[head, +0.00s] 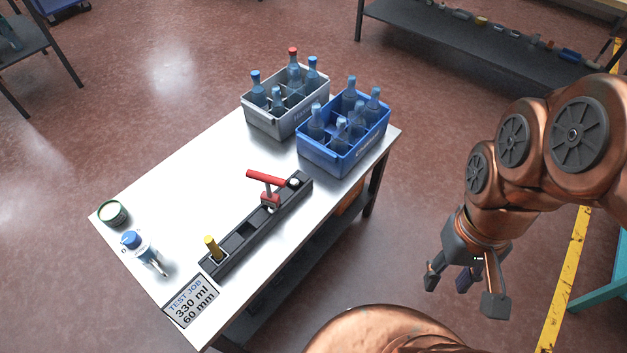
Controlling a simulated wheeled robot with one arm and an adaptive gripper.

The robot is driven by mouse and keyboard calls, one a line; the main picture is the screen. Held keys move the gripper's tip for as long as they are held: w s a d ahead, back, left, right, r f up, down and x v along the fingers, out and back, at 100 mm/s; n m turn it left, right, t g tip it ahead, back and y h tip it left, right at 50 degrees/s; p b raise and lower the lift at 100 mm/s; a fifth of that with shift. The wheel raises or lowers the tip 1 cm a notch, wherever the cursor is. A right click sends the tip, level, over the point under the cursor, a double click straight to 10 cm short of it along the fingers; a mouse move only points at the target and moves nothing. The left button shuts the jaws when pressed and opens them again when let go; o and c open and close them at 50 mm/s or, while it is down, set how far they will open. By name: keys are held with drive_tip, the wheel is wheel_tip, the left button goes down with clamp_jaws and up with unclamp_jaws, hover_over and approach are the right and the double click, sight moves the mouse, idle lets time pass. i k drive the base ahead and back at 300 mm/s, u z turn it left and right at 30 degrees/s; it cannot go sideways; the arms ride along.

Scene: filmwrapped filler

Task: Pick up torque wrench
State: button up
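A red T-shaped tool (266,179), which looks like the torque wrench, stands upright in a black rack (240,233) on the white table. Its red crossbar is on top and its lower end is hidden in the rack. A yellow-topped piece (213,247) stands in the near end of the same rack, and a small white-topped piece (294,182) sits at the far end. My gripper (463,288) hangs to the right of the table, over the floor, well apart from the tool. Its fingers are spread, with nothing between them.
On the white table (185,190) are a grey crate (270,127) and a blue crate (335,160) of bottles at the far end. A dark shelf (440,35) stands behind.

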sight(272, 201)
drive_tip(key=z, duration=0.2)
drive_tip(key=k, duration=0.65)
drive_tip(key=u, duration=1.05)
drive_tip(key=i, duration=0.5)
drive_tip(key=u, duration=0.2)
drive_tip(key=k, duration=0.4)
drive_tip(key=u, duration=0.9)
drive_tip(key=i, duration=0.5)
drive_tip(key=z, duration=0.05)
